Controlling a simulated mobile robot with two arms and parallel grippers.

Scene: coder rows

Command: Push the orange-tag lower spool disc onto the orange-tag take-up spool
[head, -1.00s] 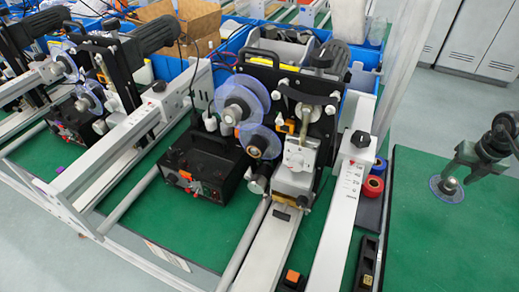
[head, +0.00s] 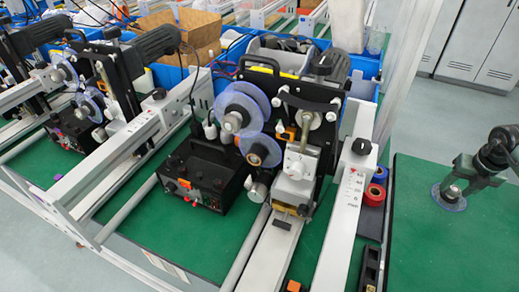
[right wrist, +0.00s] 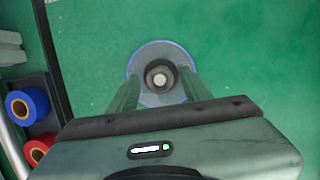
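A translucent bluish disc (head: 449,203) with a grey hub lies flat over the green mat at the right. In the right wrist view the disc (right wrist: 150,97) lies below my right gripper (right wrist: 161,82), whose two fingers stand apart on either side of the hub. In the head view the right gripper (head: 453,187) comes down from the right onto it. The winding machine carries an upper spool (head: 232,121) with clear discs and a lower spool (head: 254,159) with a clear disc. An orange tag (head: 291,135) shows beside them. My left gripper is not in view.
A black control box (head: 200,180) stands left of the lower spool. Pale metal rails (head: 350,200) run forward beside the machine. Blue and red tape rolls (head: 375,192) sit between the rail and the right mat. The right mat (head: 430,250) is clear around the disc.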

